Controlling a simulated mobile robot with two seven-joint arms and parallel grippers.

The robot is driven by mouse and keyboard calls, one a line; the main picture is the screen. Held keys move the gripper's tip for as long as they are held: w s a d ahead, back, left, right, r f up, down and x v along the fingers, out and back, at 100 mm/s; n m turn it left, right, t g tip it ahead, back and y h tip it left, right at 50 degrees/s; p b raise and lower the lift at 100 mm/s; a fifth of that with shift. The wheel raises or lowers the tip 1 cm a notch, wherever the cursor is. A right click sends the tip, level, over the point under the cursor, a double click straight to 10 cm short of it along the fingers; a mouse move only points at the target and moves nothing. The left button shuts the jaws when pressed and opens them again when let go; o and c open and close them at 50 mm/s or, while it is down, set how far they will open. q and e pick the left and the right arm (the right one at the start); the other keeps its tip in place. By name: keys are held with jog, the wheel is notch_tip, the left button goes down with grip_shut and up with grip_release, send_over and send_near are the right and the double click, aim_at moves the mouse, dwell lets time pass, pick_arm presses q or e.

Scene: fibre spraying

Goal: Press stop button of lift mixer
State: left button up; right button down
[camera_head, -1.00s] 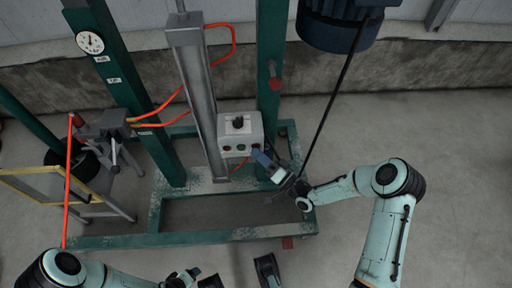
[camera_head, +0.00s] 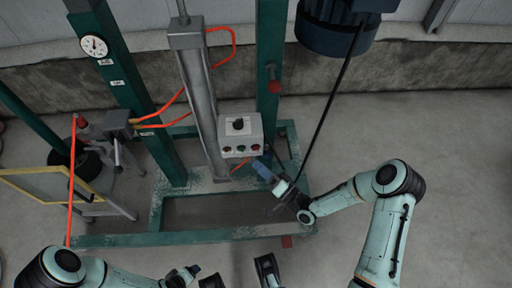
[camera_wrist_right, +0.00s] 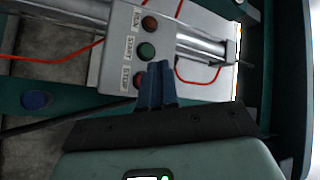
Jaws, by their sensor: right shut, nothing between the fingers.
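The lift mixer's control box (camera_head: 240,134) is a pale box on the green frame, with a black knob and a row of red, green and red buttons. In the right wrist view, the stop button (camera_wrist_right: 138,80) is red, beside the STOP label, and partly hidden by my fingers. The green start button (camera_wrist_right: 146,51) and another red button (camera_wrist_right: 149,23) are clear. My right gripper (camera_head: 262,167) is shut and empty, its blue fingertips just below the box's right end, apart from it in the head view. My left gripper (camera_head: 188,273) is at the bottom edge, its jaws unclear.
The green mixer frame (camera_head: 190,238) stands on the floor around the box, with a grey column (camera_head: 197,90) behind it. A dark blue motor (camera_head: 338,28) hangs at upper right. Orange hoses and a yellow-edged panel (camera_head: 40,185) are at left. The floor at right is clear.

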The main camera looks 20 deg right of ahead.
pick_arm(q)
jog(key=shift+r, duration=0.35)
pick_arm(e)
jog(key=shift+s+a, duration=0.15)
jog(key=shift+s, duration=0.4)
jog(key=shift+s+a, duration=0.15)
jog(key=shift+s, duration=0.35)
